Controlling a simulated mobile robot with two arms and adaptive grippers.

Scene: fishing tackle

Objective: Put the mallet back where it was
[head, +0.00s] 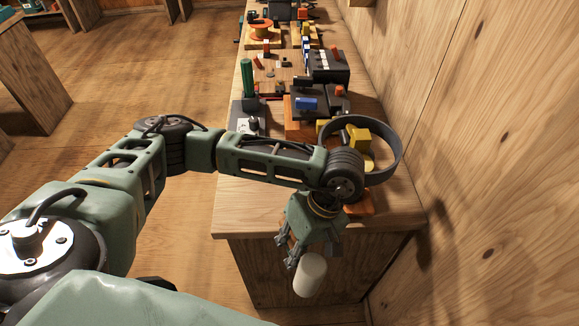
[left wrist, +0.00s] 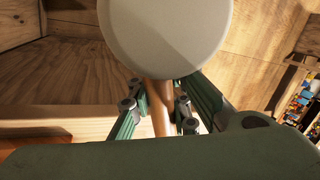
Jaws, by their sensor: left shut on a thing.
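The mallet has a pale, rounded head (head: 310,275) and a brown wooden handle (left wrist: 160,108). My left gripper (head: 311,248) is shut on the mallet's handle, just beside the head. In the head view the mallet hangs in front of the workbench's near end, and most of its handle is hidden by the gripper. In the left wrist view the large head (left wrist: 166,36) fills the top middle, with the handle between the fingers. My right gripper is not in view.
The wooden workbench (head: 228,213) runs away along the right wall. A dark ring (head: 399,152) stands near its front, around yellow blocks (head: 357,140). An orange piece (head: 360,203) lies by the gripper. Black blocks and a green cylinder (head: 247,78) stand farther back. The left floor is open.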

